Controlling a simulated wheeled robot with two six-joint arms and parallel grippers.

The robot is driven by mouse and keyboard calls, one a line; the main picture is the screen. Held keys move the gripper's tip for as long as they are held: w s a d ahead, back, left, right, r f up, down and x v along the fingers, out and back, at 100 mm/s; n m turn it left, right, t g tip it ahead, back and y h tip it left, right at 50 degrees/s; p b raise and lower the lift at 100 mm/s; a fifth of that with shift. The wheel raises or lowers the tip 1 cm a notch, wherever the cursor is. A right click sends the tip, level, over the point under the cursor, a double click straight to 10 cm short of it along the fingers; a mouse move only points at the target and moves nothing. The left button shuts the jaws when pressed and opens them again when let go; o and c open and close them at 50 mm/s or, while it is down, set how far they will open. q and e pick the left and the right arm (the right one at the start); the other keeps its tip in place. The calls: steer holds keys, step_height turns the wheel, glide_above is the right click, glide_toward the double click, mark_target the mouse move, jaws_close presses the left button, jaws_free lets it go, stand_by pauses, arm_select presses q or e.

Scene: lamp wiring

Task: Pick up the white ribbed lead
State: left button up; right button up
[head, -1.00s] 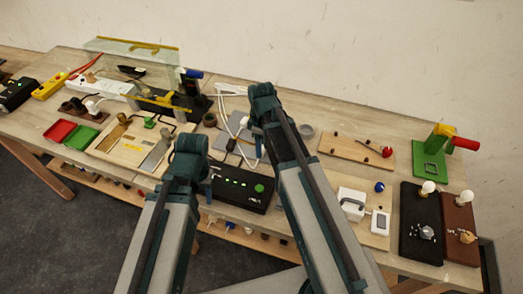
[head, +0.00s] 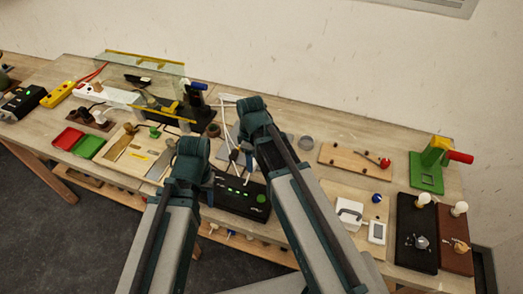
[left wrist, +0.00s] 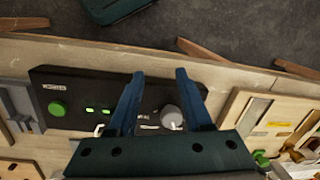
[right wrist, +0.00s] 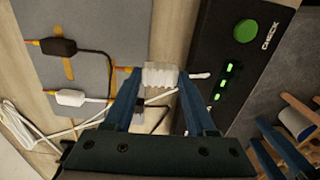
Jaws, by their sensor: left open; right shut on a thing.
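The white ribbed lead (right wrist: 160,77) shows in the right wrist view as a short ribbed plug body between my fingertips, with a thin white end pointing at the black box. My right gripper (right wrist: 157,84) is shut on it. Loops of white cable (right wrist: 28,128) lie at the left of that view; whether they join this plug is hidden. In the head view my right arm hides the plug, and white cable (head: 229,99) shows beside the arm. My left gripper (left wrist: 160,80) is open and empty over the black box (left wrist: 75,82).
A black box with a green button (right wrist: 246,31) and lit green lights lies close beside the held plug. A grey mat (right wrist: 75,15) carries a black plug (right wrist: 58,47) and a white plug (right wrist: 70,97). Red and green trays (head: 88,147) lie further left.

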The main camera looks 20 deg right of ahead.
arm_select(q)
steer(key=shift+r+p, duration=0.4)
steer(key=shift+r, duration=0.1)
arm_select(e)
steer(key=s+a, duration=0.4)
steer(key=a, duration=0.1)
steer(key=s+a+r, duration=0.1)
steer(key=s+a, duration=0.1)
steer(key=a, duration=0.1)
steer(key=shift+s, duration=0.2)
arm_select(q)
steer(key=shift+r, duration=0.1)
arm_select(e)
steer(key=shift+r, duration=0.1)
